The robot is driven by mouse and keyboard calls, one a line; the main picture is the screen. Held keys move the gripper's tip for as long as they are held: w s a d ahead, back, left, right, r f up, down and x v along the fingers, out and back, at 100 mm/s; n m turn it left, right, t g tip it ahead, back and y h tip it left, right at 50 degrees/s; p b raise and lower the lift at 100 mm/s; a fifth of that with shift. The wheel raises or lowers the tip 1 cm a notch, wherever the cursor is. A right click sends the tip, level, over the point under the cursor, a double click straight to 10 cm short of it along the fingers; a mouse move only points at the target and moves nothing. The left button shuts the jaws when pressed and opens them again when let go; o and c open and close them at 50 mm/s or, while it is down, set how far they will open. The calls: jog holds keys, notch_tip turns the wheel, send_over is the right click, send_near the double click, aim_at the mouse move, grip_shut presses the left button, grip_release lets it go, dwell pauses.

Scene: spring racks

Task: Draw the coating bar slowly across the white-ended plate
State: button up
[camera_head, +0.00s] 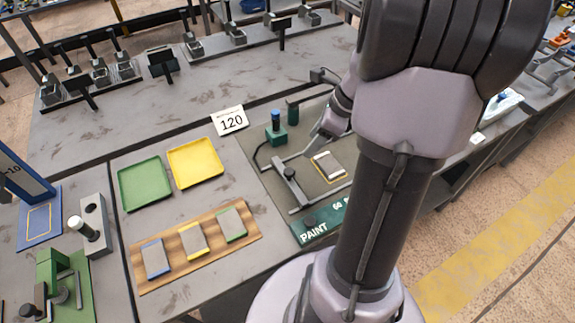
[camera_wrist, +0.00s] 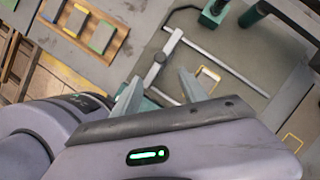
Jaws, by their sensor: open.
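The coating bar (camera_head: 290,184) is a grey bar with a dark round knob, lying across the rails on the grey-green board (camera_head: 265,180) marked PAINT. The white-ended plate (camera_head: 328,165) lies to its right inside a yellow outline. In the wrist view the bar (camera_wrist: 169,46) and its knob show just beyond my fingertips, and part of the outline (camera_wrist: 208,78) shows right of the right finger, which hides some of the plate area. My gripper (camera_head: 323,134) is open and empty above the board, apart from the bar as far as I can see.
A wooden rack (camera_head: 139,250) holds blue-, yellow- and green-ended plates. A green tray (camera_head: 145,184) and a yellow tray (camera_head: 195,162) stand behind it. A blue-topped green post (camera_head: 276,128) and a dark green post (camera_head: 293,112) rise at the board's back.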

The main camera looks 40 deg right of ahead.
aim_at(289, 171)
jog(key=b+x, duration=0.5)
jog(key=x, duration=1)
jog(key=shift+f+b, duration=0.1)
jog(key=shift+b, duration=0.25)
grip_shut()
dwell(0.8)
